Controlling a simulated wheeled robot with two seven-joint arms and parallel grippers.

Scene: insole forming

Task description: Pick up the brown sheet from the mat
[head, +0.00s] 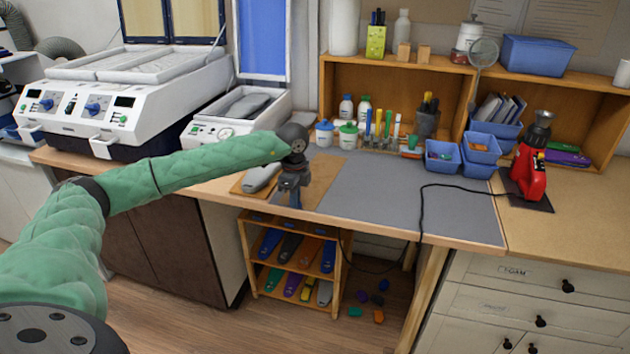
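The brown sheet (324,178) lies flat at the left part of the grey mat (420,205) on the workbench. My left arm comes in from the left in a green sleeve. My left gripper (294,200) points down over the left part of the sheet and hides some of it. The fingers are small and dark here, so I cannot tell whether they are open or shut, or whether they touch the sheet. The sheet looks flat on the mat. My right gripper is not in view.
A grey insole-shaped piece (262,177) lies on a board left of the gripper. A black cable (424,215) crosses the mat toward a red heat tool (528,172). Blue bins (442,158) and bottles stand at the back. The mat's middle is clear.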

